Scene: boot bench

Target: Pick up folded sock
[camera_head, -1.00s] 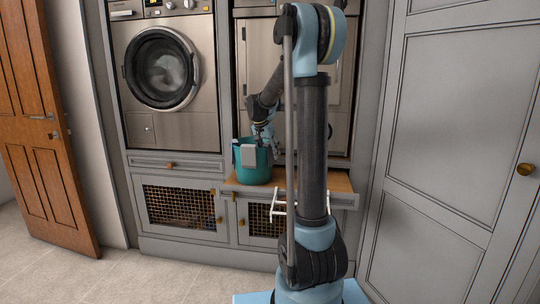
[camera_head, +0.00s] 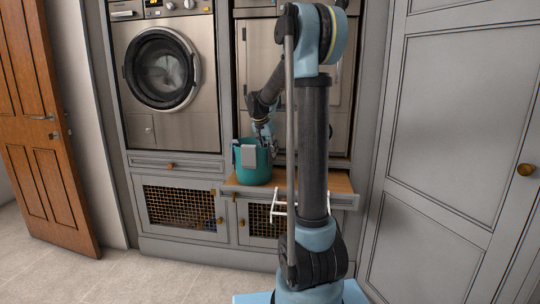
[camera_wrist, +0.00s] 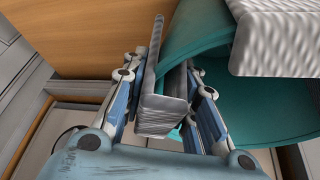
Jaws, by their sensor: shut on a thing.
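A grey folded sock (camera_wrist: 160,115) sits between my fingers in the wrist view. It appears folded over the rim of a teal bucket (camera_wrist: 205,25), with part on each side of the wall. My gripper (camera_wrist: 165,88) is shut on this sock, one finger on either side. In the head view my gripper (camera_head: 266,141) is at the bucket's right rim, and the bucket (camera_head: 255,172) stands upright on a pull-out wooden shelf. The held sock cannot be made out clearly there.
Another grey folded cloth (camera_head: 248,157) hangs over the bucket's front rim, close to my gripper in the wrist view (camera_wrist: 285,40). The wooden shelf (camera_head: 340,184) has bare room to the right. A washing machine (camera_head: 162,68) stands at left, a brown door (camera_head: 45,150) beyond.

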